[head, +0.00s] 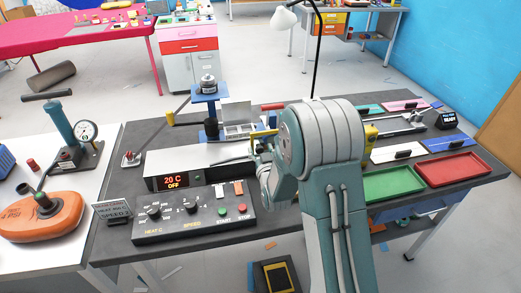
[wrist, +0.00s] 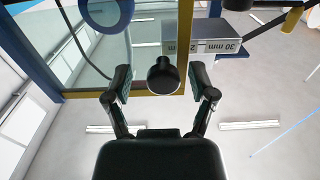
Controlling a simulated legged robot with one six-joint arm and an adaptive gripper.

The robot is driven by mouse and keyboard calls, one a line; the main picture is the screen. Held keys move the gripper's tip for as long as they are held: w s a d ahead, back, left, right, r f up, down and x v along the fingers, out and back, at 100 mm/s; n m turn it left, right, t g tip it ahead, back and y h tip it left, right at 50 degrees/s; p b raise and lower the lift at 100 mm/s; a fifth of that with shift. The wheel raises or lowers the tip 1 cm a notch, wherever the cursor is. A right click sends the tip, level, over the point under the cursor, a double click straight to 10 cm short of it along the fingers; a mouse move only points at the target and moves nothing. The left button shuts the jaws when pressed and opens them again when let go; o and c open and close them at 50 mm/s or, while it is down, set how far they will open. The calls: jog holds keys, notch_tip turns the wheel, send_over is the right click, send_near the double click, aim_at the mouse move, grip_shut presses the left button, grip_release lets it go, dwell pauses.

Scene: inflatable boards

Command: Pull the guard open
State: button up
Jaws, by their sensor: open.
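The guard (wrist: 100,93) shows in the wrist view as a clear pane with a yellow and blue frame. A black round knob (wrist: 163,78) stands out from its yellow edge. My gripper (wrist: 160,72) is open, with one finger on each side of the knob and a gap on both sides. In the head view my arm hides most of the guard; a yellow piece (head: 262,134) shows beside my wrist. The machine (head: 190,165) below has a display reading 20 C OFF.
A control panel (head: 195,212) with knobs, switches and buttons stands at the front of the dark bench. Green (head: 392,184) and red (head: 455,169) trays lie to the right. A block marked 30 mm (wrist: 215,47) is near the knob. An orange board (head: 40,216) lies on the left table.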

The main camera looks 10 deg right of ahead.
jog(key=shift+w+a, duration=0.1)
jog(key=shift+a, duration=0.25)
jog(key=shift+c, duration=0.6)
jog(key=shift+d, duration=0.15)
grip_shut()
jog(key=shift+d, duration=0.1)
